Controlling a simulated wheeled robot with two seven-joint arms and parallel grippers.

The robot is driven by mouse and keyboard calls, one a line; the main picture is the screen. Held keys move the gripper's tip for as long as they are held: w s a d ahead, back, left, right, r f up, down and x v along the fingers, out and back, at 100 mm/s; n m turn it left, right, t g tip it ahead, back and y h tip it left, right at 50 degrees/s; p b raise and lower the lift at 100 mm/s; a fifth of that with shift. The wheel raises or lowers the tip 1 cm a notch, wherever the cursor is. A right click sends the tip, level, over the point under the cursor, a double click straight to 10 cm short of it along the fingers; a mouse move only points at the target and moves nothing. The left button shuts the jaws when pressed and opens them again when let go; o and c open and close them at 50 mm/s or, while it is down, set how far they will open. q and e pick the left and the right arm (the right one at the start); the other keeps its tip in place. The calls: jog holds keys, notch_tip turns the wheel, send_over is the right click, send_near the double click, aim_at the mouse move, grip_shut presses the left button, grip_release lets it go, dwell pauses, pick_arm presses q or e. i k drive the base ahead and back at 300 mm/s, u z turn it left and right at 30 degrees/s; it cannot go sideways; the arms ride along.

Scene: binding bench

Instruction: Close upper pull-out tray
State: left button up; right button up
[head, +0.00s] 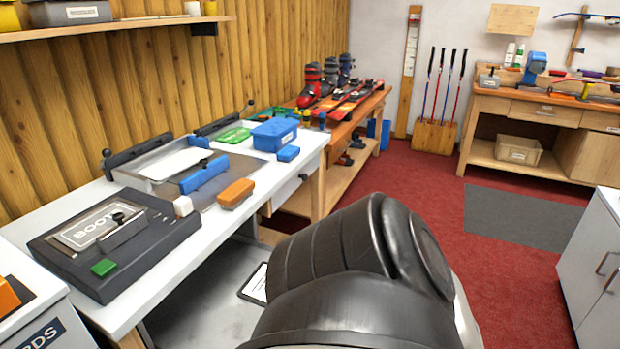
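A flat grey surface (205,312), which looks like a pull-out tray, juts out from under the front edge of the white bench (165,290). A dark-framed white sheet or clipboard (256,284) lies on it, partly covered by my dark arm link. The arm also hides the right part of the grey surface, so its front edge and any handle cannot be seen. I cannot tell whether another tray lies below it. Neither of my grippers shows in the head view.
On the bench are a black BOOT device (150,260), a blue-handled jig (205,175), an orange block (236,193) and a blue box (275,134). A white cabinet (595,262) stands at right. Red carpet (500,260) and a grey mat (520,217) lie clear between.

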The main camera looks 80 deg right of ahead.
aim_at(204, 311)
jog(key=z, duration=1.35)
jog(key=k, duration=0.15)
jog(key=z, duration=2.75)
jog(key=i, duration=0.6)
jog(key=u, duration=2.85)
